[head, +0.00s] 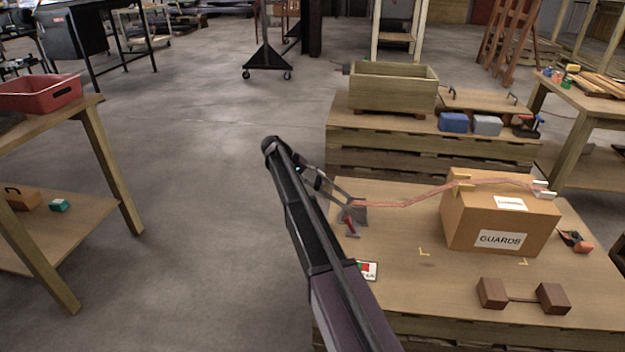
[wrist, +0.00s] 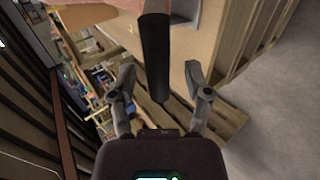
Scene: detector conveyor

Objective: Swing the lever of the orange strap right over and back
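The orange strap (head: 400,203) runs from the table's left side up over a cardboard box (head: 465,225) marked GUARDS. Its grey buckle (head: 359,215), with a red part, sits at the strap's left end. My gripper (head: 335,192) is just above and left of the buckle. In the wrist view my gripper (wrist: 160,75) has its fingers spread. A dark bar (wrist: 154,55), which looks like the lever, stands between them with gaps on both sides. My arm partly hides the table's left edge.
Two brown blocks joined by a bar (head: 523,297) lie in front of the box. An orange-and-black tool (head: 575,241) lies to its right. A wooden crate (head: 392,88) stands behind. Open floor lies left.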

